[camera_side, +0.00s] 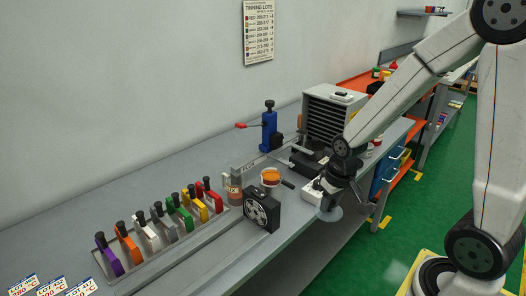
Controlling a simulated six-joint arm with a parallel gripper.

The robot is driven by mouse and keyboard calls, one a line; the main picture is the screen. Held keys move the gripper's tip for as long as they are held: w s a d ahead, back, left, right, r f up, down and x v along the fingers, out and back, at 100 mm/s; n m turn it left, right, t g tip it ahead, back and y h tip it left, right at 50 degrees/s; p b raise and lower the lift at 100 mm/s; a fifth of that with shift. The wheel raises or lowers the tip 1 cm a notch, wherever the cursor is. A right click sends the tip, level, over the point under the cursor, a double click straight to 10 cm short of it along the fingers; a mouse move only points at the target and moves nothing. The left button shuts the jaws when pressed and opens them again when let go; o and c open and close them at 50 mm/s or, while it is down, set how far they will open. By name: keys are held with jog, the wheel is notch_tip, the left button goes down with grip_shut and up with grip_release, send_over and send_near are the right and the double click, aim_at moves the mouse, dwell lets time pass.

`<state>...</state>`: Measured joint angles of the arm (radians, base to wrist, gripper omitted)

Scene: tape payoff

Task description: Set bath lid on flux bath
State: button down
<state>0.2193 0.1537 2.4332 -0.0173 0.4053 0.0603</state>
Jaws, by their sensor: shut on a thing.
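My gripper (334,200) is at the right front edge of the bench. It is shut on a thin grey round disc, the bath lid (327,213), which hangs below the fingers near the bench edge. The flux bath looks to be the small round pot with orange contents (270,176), uncovered on the bench to the left of my gripper. A dark handle-like piece is beside it. The lid is apart from the pot. The fingertips are small and partly hidden.
A black reel box (262,209) and a bottle (234,189) stand near the pot. A rack of coloured holders (160,232) lies to the left. A white box (314,191) is beside my gripper. A blue press (269,128) and a grey slatted unit (330,115) stand behind.

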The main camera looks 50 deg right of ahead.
jog(key=w+d+r, duration=0.1)
jog(key=w+d, duration=0.2)
jog(key=w, duration=0.9)
jog(key=w+d+r, duration=0.2)
jog(key=w+d, duration=0.1)
jog(key=w, duration=1)
jog(key=shift+r, duration=0.25)
jog(key=shift+d, duration=0.1)
jog(key=shift+f, duration=0.2)
jog(key=shift+f, duration=2.9)
jog(key=shift+f, duration=0.4)
jog(key=shift+c, duration=1.6)
grip_release()
jog(key=shift+o, duration=0.2)
jog(key=shift+o, duration=1.4)
